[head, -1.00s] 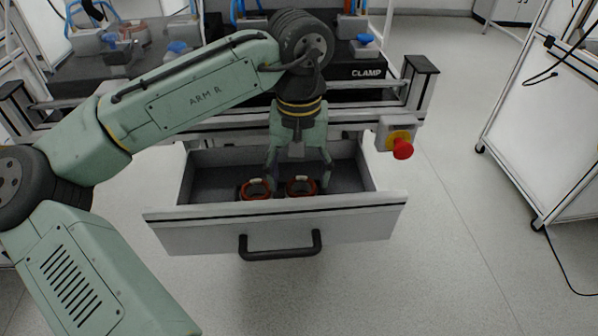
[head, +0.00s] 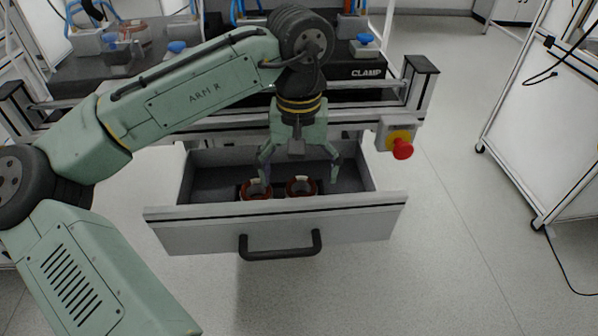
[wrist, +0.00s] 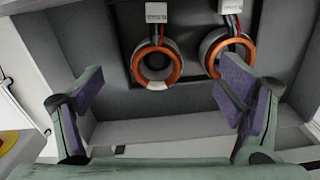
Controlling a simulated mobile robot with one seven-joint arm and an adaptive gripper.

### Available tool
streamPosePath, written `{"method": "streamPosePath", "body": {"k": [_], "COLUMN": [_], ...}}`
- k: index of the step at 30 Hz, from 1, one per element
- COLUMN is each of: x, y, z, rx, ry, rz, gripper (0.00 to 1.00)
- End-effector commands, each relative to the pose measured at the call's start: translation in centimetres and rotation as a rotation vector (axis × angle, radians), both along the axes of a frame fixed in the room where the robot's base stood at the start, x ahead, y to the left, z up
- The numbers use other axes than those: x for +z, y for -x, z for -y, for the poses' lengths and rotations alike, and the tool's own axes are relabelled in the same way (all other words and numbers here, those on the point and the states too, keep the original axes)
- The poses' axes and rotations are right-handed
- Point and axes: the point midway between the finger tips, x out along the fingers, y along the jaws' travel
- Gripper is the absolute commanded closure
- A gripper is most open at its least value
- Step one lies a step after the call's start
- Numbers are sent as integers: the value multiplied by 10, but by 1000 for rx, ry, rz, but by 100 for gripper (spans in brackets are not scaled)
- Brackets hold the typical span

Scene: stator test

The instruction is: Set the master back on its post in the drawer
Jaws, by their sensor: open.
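Two copper-wound stator rings sit in the open drawer (head: 170,238): a left ring (head: 256,194) and a right ring (head: 301,186) in the head view. The wrist view looks from the opposite side; there the left ring (wrist: 136,68) and right ring (wrist: 209,56) each have a white labelled connector on wires. I cannot tell which is the master, and no post is clearly visible inside them. My gripper (head: 300,177) points down over the drawer with its fingers wide apart. In the wrist view my gripper (wrist: 160,92) is empty, with clear space between its pads.
The drawer's front wall and black handle (head: 280,250) face me. A red stop button (head: 403,149) is at the bench's right corner. The bench top (head: 345,100) is behind my wrist, with blue-topped fixtures (head: 364,40). Open floor lies to the right.

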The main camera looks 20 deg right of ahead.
Motion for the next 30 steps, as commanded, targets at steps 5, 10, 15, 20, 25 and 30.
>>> {"method": "streamPosePath", "body": {"k": [5,10,15,20,25,30], "x": [29,67,98,113,116,116], "y": [-1,0,0,0,0,0], "z": [1,1,0,0,0,0], "rx": [1,1,2,2,0,0], "ry": [3,2,0,0,0,0], "rz": [3,2,3,2,1,1], "gripper": [13,13,13,13,13,13]}}
